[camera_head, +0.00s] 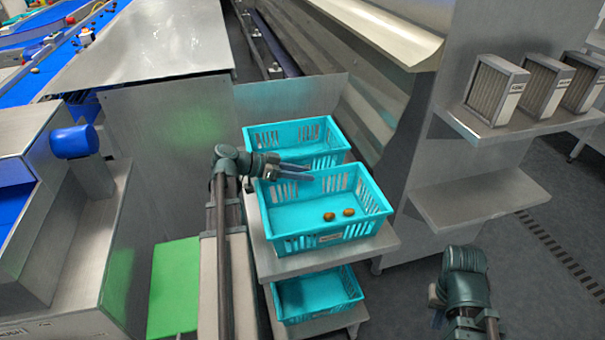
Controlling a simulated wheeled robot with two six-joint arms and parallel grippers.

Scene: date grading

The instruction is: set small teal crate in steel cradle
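Three teal crates show: one at the back (290,130), one in front of it (381,209) with two brown dates (338,214) inside, and an empty one (291,312) on a lower level. I cannot tell which is the small one. They rest on a steel stand (378,244) with stepped shelves; I cannot make out a separate cradle. My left gripper (311,172) reaches in over the back left rim of the front crate, fingers slightly apart, with nothing seen between them. My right gripper (438,312) is over the floor at lower right; its fingers are mostly hidden.
A steel panel with shelves (480,192) stands at right, holding several filter-like boxes (496,90). A green panel (174,287) and a steel machine with a blue roller (74,141) are at left. A blue conveyor (40,75) is at upper left.

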